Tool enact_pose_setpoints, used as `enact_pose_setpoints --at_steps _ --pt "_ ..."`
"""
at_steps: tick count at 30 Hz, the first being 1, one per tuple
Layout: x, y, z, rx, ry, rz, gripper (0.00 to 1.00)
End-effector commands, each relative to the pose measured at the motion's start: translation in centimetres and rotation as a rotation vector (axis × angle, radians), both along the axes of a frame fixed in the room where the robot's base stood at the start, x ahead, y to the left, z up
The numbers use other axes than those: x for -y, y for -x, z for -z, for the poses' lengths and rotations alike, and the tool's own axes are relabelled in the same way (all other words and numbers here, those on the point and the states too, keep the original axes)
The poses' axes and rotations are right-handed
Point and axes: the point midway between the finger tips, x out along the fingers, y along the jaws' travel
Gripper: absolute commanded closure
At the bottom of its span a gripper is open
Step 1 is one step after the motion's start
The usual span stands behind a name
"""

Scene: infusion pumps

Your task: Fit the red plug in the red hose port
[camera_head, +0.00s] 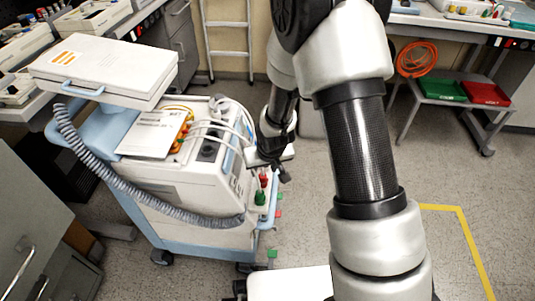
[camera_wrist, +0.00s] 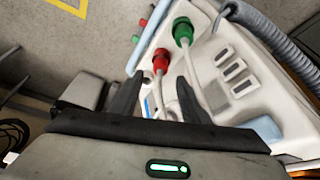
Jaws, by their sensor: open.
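The red plug (camera_wrist: 161,61) stands on the side of the pale machine, with a light hose running from it, and shows just beyond my fingertips. It also shows small in the head view (camera_head: 264,179). My gripper (camera_wrist: 160,77) is open and its two fingers point towards the red plug, with nothing clearly held between them. In the head view my gripper (camera_head: 283,174) hangs at the machine's right side, close to the red plug. I cannot make out the red hose port for certain.
A green plug (camera_wrist: 183,29) stands beside the red one. Small red and green tabs (camera_wrist: 142,22) line the edge nearby. A grey corrugated hose (camera_head: 135,183) loops across the machine (camera_head: 205,190) on its blue cart. Open floor (camera_head: 300,230) lies to the right.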

Motion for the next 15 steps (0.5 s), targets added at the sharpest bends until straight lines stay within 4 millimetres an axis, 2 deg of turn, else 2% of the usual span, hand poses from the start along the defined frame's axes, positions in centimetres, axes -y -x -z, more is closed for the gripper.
enact_pose_setpoints --at_steps 1,6,15 --pt "0.1 0.3 -1.7 0.004 -0.001 0.0 0.58" --pt "0.4 2.0 -5.7 0.005 -0.001 0.0 0.58" --pt "0.9 4.4 -11.5 0.003 -0.001 0.0 0.58"
